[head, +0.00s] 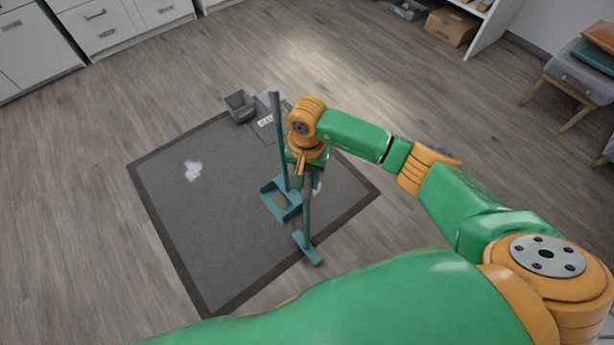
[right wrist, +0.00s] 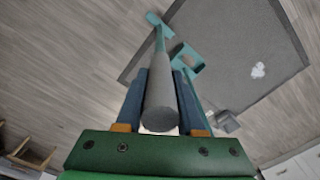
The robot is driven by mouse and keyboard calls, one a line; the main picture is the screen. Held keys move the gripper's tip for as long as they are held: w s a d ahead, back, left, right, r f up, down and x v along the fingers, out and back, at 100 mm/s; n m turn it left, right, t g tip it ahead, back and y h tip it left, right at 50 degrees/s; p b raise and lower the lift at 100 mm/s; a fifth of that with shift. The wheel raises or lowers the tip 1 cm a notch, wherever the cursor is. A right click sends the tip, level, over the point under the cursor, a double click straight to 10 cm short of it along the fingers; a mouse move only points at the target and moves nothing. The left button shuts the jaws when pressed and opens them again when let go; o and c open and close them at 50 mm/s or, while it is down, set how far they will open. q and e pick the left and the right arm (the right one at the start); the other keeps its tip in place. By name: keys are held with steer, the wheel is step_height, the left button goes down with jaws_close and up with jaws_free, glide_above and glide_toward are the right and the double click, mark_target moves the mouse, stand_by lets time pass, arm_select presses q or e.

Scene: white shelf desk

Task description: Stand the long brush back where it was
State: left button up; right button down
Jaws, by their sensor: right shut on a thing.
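The long brush has a teal handle and a flat teal head (head: 307,247). In the head view its head is low, close to the mat's near right edge; I cannot tell whether it touches the mat. My right gripper (head: 306,170) is shut on the upper handle, which hangs roughly upright. In the right wrist view the handle's grey end (right wrist: 161,105) sits between the two blue fingers, and the brush head (right wrist: 153,18) is far below. A teal long-handled dustpan (head: 283,209) stands just left of the brush, with a brown round thing in it. My left gripper is out of view.
A dark-bordered grey mat (head: 230,230) lies on the wood floor. White litter (head: 193,170) is on its left part. A small grey bin (head: 240,105) and a labelled grey plate (head: 265,122) are at its far edge. The dustpan's upright handle (head: 278,130) is close beside my gripper.

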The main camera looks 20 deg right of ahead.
steer(key=shift+c, duration=2.2)
jaws_free()
